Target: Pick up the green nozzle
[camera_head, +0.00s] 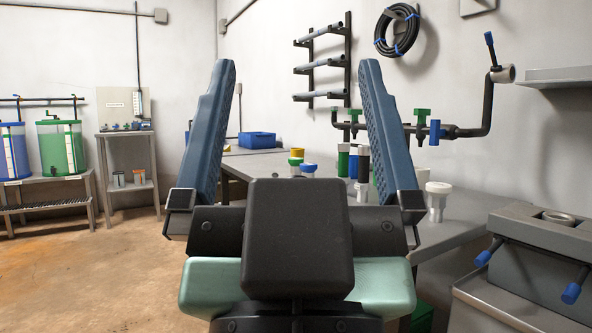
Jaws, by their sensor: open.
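My gripper (297,68) is open and empty, its two blue fingers raised on either side of the picture's centre. Beyond it, between the fingers, small fittings stand on a grey table (245,168). One low fitting (295,161) has a green band under a yellow top. A taller dark green cylinder (343,160) with a white top stands farther right, close to the right finger. I cannot tell which of these is the green nozzle. My gripper's body hides part of the table.
A black-topped cylinder (363,160) and a white fitting (438,200) stand near the right finger. A pipe manifold (460,131) with green and blue valves is on the wall. A blue bin (257,140) sits at the table's far end. A grey box (540,250) stands at right.

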